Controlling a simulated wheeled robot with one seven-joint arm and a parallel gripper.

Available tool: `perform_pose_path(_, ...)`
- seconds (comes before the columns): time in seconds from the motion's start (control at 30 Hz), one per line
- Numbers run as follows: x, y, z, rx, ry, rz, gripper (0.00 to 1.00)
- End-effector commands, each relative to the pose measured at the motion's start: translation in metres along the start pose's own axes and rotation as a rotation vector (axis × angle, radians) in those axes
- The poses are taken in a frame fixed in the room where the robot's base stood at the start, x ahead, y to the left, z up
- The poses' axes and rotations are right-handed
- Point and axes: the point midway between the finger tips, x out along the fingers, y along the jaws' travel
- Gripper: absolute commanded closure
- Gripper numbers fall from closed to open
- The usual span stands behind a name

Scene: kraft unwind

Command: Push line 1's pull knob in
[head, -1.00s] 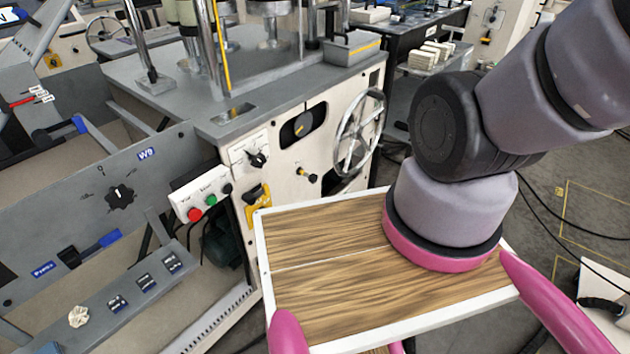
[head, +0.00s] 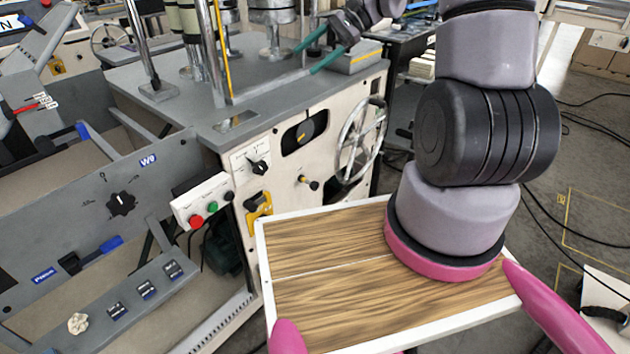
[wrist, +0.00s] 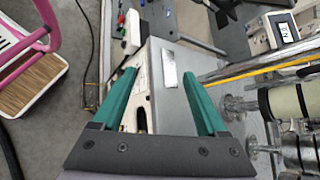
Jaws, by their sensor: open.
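A pull knob (head: 308,182), small and black-tipped on a short brass-coloured stem, sticks out of the cream front panel (head: 285,215) of the grey-topped machine in the head view. I cannot read a line label beside it. My gripper (head: 318,52) has green fingers, held spread above the machine's grey top, higher than the knob and apart from it. In the wrist view my gripper (wrist: 160,76) is open with nothing between the fingers. The cream panel shows beyond them, and I cannot make out the knob there.
A black rotary selector (head: 259,167) is left of the knob, and a dial window (head: 304,131) is above it. A spoked handwheel (head: 361,140) is close on the right. Posts (head: 215,60) rise from the machine top.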

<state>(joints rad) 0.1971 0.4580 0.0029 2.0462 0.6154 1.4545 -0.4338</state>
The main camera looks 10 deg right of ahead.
Motion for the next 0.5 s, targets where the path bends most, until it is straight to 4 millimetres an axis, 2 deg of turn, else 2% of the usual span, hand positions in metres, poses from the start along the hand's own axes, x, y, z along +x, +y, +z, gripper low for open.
perform_pose_path(0.03,0.009,0.003,-0.021,0.047,-0.037,-0.032,0.25)
perform_pose_path(0.27,0.045,0.014,-0.109,0.230,-0.175,-0.223,0.25)
perform_pose_path(0.37,0.061,0.027,-0.148,0.310,-0.221,-0.315,0.25)
perform_pose_path(0.5,0.085,0.053,-0.203,0.420,-0.268,-0.452,0.25)
